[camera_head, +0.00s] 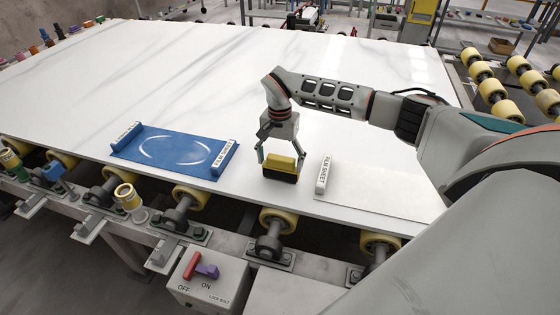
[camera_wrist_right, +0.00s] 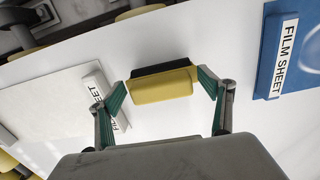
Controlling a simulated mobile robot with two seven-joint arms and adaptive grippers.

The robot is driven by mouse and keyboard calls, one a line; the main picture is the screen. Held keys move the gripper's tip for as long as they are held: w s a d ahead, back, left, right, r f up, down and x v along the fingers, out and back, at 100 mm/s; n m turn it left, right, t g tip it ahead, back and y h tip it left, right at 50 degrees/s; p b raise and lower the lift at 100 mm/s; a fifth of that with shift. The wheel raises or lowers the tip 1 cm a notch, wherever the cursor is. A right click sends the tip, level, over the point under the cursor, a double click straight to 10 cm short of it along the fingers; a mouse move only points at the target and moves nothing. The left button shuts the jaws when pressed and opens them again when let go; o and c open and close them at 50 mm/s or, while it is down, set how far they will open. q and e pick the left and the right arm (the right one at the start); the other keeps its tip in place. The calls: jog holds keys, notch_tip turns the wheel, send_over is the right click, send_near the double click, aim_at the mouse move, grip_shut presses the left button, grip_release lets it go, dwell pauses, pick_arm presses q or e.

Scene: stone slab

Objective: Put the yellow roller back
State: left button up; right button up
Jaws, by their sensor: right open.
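Several yellow rollers (camera_head: 277,220) sit in brackets along the slab's front edge. One short yellow roller (camera_head: 127,197) sits tilted or on end beside a bracket at the left; I cannot tell how it is seated. My right gripper (camera_head: 281,158) is open above the slab, its fingers on either side of a yellow block with a black base (camera_head: 279,169). In the right wrist view the block (camera_wrist_right: 165,86) lies between the open fingertips (camera_wrist_right: 165,84), with no clear grip on it. My left gripper is not in view.
The white stone slab (camera_head: 200,70) fills the middle. A blue film sheet (camera_head: 172,150) lies left of the block, a pale film sheet (camera_head: 375,190) right of it. A lock bolt box with a red lever (camera_head: 207,285) stands in front. More yellow rollers (camera_head: 492,90) stand at the right.

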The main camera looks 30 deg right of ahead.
jog(key=shift+r, duration=0.1)
notch_tip(320, 180, up, 12)
jog(key=shift+w+d+b, duration=0.15)
jog(key=shift+w+b, duration=0.05)
jog(key=shift+b, duration=0.25)
dwell(0.5)
